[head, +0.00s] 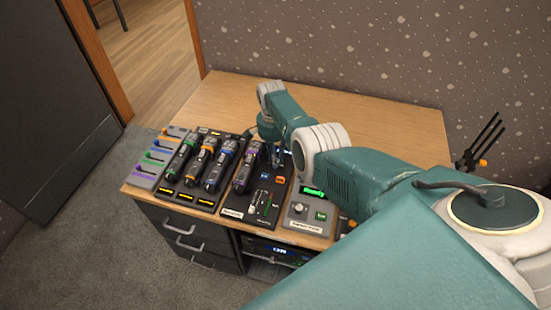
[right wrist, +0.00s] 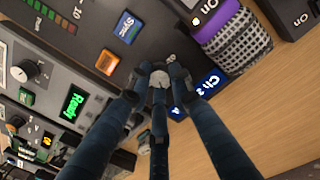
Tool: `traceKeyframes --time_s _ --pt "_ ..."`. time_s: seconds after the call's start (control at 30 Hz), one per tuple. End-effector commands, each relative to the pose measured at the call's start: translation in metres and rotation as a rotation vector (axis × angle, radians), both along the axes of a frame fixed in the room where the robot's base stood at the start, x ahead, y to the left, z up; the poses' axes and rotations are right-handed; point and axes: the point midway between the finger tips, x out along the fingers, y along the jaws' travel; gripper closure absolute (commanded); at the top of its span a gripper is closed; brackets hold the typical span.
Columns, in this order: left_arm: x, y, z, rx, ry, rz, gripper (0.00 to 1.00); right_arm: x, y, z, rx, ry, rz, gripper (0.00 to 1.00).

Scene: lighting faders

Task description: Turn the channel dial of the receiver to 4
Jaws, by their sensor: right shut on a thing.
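The receiver is a dark panel (head: 262,203) on the desk, below and to the left of my right arm in the head view. Its channel dial (right wrist: 158,78) is a small pale grey knob in the right wrist view. My right gripper (right wrist: 159,84) is shut on this dial, its dark fingers around it. Another blue label is partly hidden behind a finger. In the head view my right gripper (head: 275,155) is over the receiver's far end, and the dial cannot be made out. My left gripper is not in view.
A blue Sync button (right wrist: 128,26) and an orange button (right wrist: 107,62) lie close to the dial. A purple-banded microphone (right wrist: 229,42) is also near. A grey box with a green "Ready" display (head: 312,191) stands right of the receiver. The desk's back (head: 225,95) is clear.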

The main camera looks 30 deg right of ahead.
Motion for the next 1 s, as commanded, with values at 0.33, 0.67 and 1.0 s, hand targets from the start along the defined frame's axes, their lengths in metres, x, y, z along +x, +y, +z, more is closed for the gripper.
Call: traceKeyframes --time_s 0.33,0.67,1.0 --pt "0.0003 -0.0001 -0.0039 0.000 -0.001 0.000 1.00 0.0005 -0.0010 0.0003 0.000 -0.001 -0.331 1.00" --pt "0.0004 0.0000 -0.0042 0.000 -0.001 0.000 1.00 0.0003 -0.0014 0.0005 0.001 0.000 -0.628 1.00" --pt "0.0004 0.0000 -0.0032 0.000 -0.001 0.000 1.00 0.0003 -0.0020 0.0007 0.000 -0.002 -0.838 1.00"
